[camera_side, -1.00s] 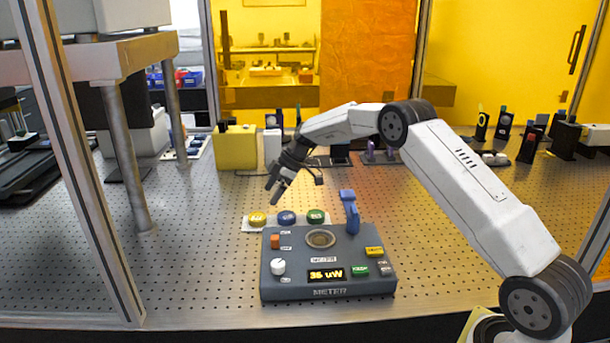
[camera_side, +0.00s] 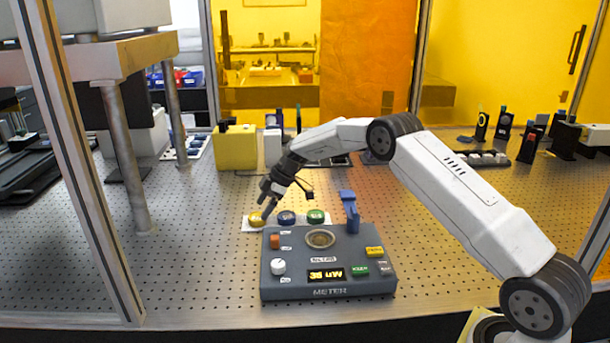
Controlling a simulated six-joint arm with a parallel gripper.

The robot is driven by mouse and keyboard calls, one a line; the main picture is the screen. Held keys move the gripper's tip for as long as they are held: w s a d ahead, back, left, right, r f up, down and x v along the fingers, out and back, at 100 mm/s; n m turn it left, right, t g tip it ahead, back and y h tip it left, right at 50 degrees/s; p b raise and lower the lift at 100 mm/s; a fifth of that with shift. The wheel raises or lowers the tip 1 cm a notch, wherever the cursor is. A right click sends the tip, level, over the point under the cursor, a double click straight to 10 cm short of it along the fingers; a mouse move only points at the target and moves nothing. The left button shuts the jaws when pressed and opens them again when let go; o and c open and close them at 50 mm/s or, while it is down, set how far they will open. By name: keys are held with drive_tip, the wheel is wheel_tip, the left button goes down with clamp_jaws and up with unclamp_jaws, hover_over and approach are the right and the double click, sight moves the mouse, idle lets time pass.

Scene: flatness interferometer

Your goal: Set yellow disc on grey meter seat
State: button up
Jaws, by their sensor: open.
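The yellow disc (camera_side: 256,220) lies at the left end of a white strip behind the meter. My gripper (camera_side: 263,211) is open and low over the yellow disc, its fingers partly covering it. Whether the fingers touch the disc, I cannot tell. The grey meter (camera_side: 328,285) stands in front, with a round seat (camera_side: 321,238) in its top. The seat looks empty.
A blue disc (camera_side: 287,218) and a green disc (camera_side: 316,216) lie to the right on the same white strip (camera_side: 246,228). A blue upright lever (camera_side: 350,207) rises at the meter's back right. The perforated table left of the meter is clear.

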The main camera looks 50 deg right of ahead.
sight(257, 216)
drive_tip(key=shift+x, duration=1.6)
drive_tip(key=c, duration=1.3)
drive_tip(key=shift+r, duration=0.1)
